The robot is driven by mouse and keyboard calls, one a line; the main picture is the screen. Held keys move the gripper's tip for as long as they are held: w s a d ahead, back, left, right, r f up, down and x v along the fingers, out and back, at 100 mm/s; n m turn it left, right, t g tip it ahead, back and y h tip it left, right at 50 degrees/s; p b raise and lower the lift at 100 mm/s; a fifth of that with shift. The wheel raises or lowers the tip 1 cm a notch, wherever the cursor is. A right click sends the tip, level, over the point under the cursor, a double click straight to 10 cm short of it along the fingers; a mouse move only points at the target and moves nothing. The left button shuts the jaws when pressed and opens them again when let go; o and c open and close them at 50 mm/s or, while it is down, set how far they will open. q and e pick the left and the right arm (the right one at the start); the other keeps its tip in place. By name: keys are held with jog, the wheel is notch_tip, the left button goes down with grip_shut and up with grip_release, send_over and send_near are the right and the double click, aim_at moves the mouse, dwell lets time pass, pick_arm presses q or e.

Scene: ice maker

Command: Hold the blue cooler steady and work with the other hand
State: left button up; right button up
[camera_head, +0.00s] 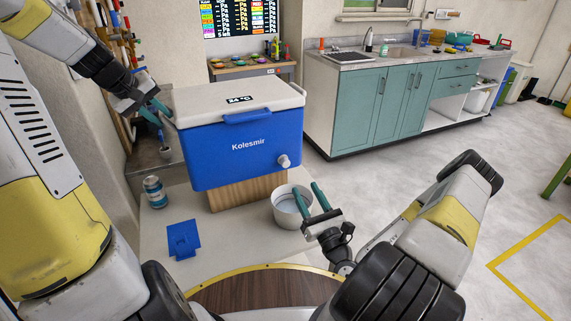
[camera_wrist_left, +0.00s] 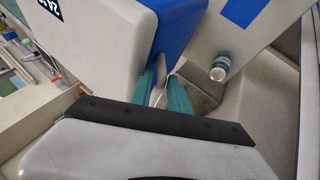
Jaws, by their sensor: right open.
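The blue cooler (camera_head: 240,152), marked "Kolesmir", has a white lid (camera_head: 237,100), shut, and a white spigot (camera_head: 284,161) at its lower right. It stands on a wooden block (camera_head: 238,192). My left gripper (camera_head: 158,111) is beside the cooler's upper left side. Its teal fingers look apart, also in the left wrist view (camera_wrist_left: 163,90), close to the cooler's blue side (camera_wrist_left: 179,35); I cannot tell whether they touch it. My right gripper (camera_head: 309,197) is open and empty, above the right edge of a light metal bucket (camera_head: 284,216) below the spigot.
A round wooden top (camera_head: 262,292) with a yellow rim is in front. A teal counter (camera_head: 400,105) stands behind; floor at right is open.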

pick_arm(q)
jog(key=v, duration=0.7)
jog(key=shift+s+r, duration=0.2)
jog(key=shift+r, duration=0.15)
jog(key=shift+a, duration=0.1)
jog(key=o, duration=0.6)
jog(key=shift+c, duration=0.2)
jog(key=shift+r, duration=0.1)
